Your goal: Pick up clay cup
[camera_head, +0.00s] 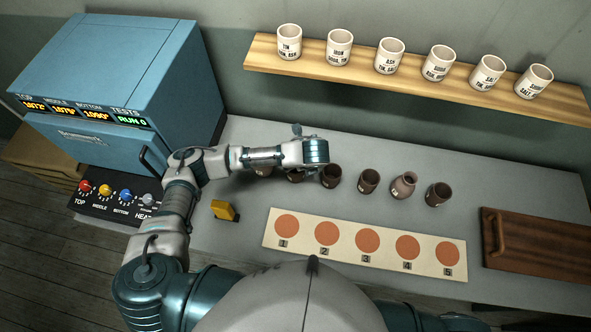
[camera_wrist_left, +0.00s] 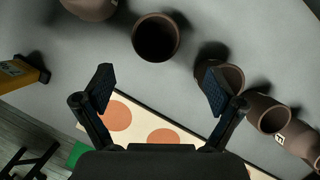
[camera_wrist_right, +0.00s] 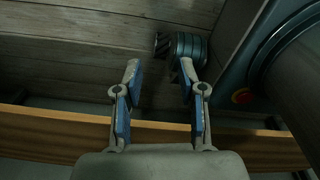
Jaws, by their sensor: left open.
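A row of dark brown clay cups stands on the grey worktop in the head view, among them one partly hidden by my left wrist (camera_head: 331,176), one to its right (camera_head: 369,181), and one at the right end (camera_head: 438,194). My left gripper points down over the row's left part, its fingers hidden by the wrist there. In the left wrist view my left gripper (camera_wrist_left: 158,86) is open and empty. A clay cup (camera_wrist_left: 156,38) lies ahead of the gap between its fingertips; another cup (camera_wrist_left: 222,74) is partly behind the right-hand finger. My right gripper (camera_wrist_right: 160,76) is open and empty, away from the cups.
A card with numbered orange circles (camera_head: 455,272) lies in front of the cups. A yellow object (camera_head: 225,211) lies to the left. A blue kiln (camera_head: 110,65) stands at left, a wooden board (camera_head: 540,250) at right. A shelf (camera_head: 285,63) holds labelled white cups.

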